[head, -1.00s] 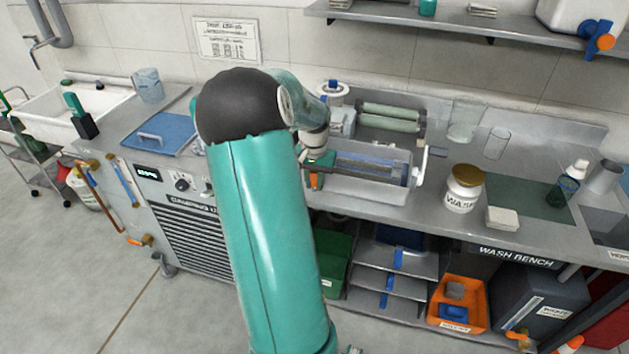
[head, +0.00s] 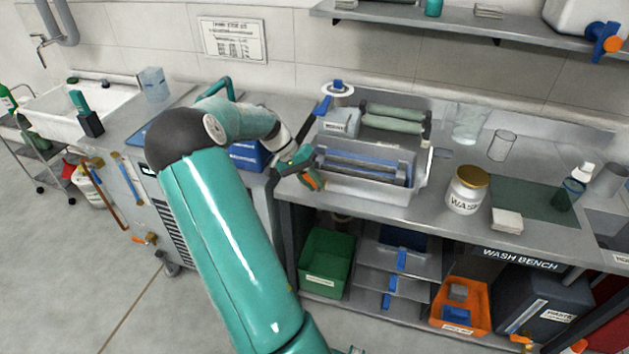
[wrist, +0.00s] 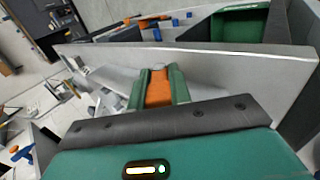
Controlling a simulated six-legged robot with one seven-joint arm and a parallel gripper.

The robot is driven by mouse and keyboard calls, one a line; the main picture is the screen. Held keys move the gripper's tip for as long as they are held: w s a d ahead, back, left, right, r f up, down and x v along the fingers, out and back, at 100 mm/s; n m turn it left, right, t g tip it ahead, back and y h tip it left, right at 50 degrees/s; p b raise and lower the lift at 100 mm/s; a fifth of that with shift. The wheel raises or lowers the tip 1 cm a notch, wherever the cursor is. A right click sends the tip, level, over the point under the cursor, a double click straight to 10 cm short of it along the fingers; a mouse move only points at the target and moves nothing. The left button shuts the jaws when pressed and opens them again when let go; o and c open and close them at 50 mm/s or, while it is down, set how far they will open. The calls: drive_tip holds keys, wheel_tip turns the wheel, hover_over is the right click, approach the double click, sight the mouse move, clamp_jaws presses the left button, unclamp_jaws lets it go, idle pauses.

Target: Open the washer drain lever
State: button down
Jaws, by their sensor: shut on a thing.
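The washer (head: 405,188) is a metal tub with blue rollers on the bench in the head view. My gripper (head: 308,178) is at its front left corner, at the bench's front edge. Its green fingers are shut on an orange lever handle (head: 315,183), which I take to be the drain lever. In the wrist view the orange handle (wrist: 158,88) sits between the two green fingers of my gripper (wrist: 157,85). The lever's pivot and the drain outlet are hidden, so how far it is turned cannot be told.
A wash jar (head: 467,190) and a white block (head: 507,220) stand to the right on the bench. A blue box (head: 248,155) is behind my forearm. A green bin (head: 327,263) and an orange bin (head: 460,305) are below.

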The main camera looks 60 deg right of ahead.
drive_tip(key=shift+w+f+g, duration=0.15)
drive_tip(key=shift+w+g, duration=0.05)
drive_tip(key=shift+g, duration=0.5)
drive_tip(key=c, duration=1.3)
unclamp_jaws()
drive_tip(key=v, duration=1.3)
drive_tip(key=shift+w+a, duration=0.25)
drive_tip(key=shift+w, duration=0.2)
